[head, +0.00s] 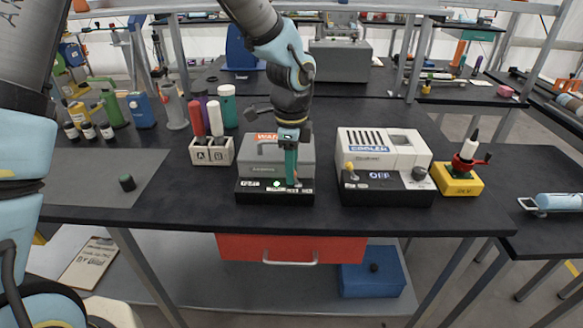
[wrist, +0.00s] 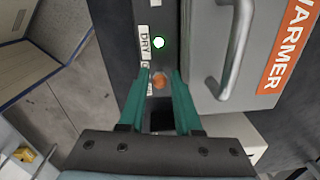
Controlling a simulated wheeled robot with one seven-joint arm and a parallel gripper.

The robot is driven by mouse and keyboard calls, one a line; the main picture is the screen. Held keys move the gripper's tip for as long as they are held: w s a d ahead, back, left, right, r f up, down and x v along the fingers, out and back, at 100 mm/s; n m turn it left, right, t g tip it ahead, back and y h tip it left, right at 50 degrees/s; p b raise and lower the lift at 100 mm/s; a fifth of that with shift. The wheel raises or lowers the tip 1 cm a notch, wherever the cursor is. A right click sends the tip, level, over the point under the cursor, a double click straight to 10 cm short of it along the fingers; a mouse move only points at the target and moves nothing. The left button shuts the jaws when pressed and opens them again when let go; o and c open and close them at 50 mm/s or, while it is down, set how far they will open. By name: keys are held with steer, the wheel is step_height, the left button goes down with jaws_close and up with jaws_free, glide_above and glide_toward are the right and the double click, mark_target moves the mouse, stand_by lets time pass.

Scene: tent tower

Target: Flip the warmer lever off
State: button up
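The warmer (head: 262,160) is a grey box with an orange label on a black base, in the middle of the table. In the wrist view its grey lid and handle (wrist: 238,50) are on the right. A small orange lever tip (wrist: 160,80) shows on the black front panel, below a lit greenish-white lamp (wrist: 159,43) and a DRY label (wrist: 145,45). My gripper (head: 291,180) points down at the front panel. In the wrist view its teal fingers (wrist: 160,76) are apart, one on each side of the lever tip, with a narrow gap visible. The lever's lower part is hidden.
A white cooler (head: 410,150) with an OFF display stands to the right, beside a yellow block (head: 457,180) with a red-and-white bottle. A labelled holder (head: 212,152) with bottles stands close on the left. The table front (head: 180,208) is clear.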

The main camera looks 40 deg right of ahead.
steer(key=shift+f, duration=0.45)
steer(key=shift+c, duration=0.2)
jaws_close()
